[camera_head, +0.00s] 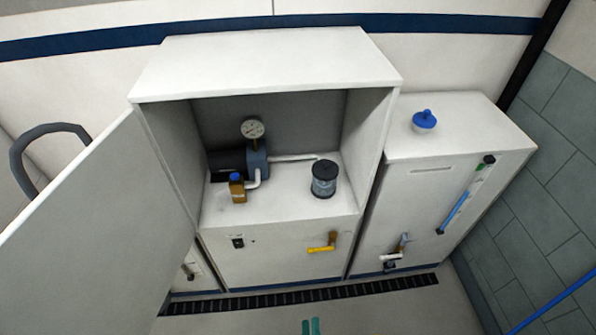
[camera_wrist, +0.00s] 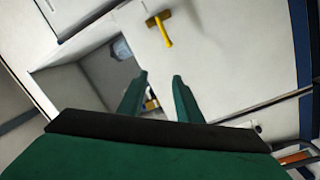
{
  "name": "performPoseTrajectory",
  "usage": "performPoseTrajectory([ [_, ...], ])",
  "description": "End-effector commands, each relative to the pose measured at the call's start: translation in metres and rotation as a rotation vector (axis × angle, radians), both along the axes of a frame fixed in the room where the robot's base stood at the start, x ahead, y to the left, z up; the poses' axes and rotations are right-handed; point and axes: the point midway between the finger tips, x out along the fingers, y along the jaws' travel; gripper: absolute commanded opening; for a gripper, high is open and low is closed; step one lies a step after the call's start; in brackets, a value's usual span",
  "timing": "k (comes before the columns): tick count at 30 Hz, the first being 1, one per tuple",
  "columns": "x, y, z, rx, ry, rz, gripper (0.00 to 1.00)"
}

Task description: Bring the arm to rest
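My gripper (camera_wrist: 160,90) shows in the wrist view as two green fingers with a clear gap between them. It is open, and nothing shows between the fingertips. In the head view only two small green tips (camera_head: 310,326) show at the bottom edge, in front of the cabinet and apart from it. The rest of the arm is out of view.
A white cabinet (camera_head: 265,68) stands open, its door (camera_head: 105,225) swung out left. Inside are a pump with a gauge (camera_head: 252,129) and a dark canister (camera_head: 324,179). A yellow-handled valve (camera_head: 322,249) sticks out below. A white tank (camera_head: 440,180) stands right.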

Motion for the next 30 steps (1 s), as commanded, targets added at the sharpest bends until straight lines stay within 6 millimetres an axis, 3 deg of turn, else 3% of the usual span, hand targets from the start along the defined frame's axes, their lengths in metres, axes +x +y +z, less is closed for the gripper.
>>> performPoseTrajectory([
  [1,-0.016,0.004,0.011,0.045,0.014,-0.001,0.32],
  [6,-0.058,0.012,0.051,0.225,0.058,-0.017,0.32],
  [11,-0.092,0.019,0.096,0.402,0.101,-0.035,0.32],
  [18,-0.135,0.031,0.174,0.674,0.168,-0.065,0.32],
  [24,-0.155,0.038,0.233,0.864,0.214,-0.09,0.32],
  [30,-0.162,0.039,0.26,0.955,0.236,-0.103,0.32],
])
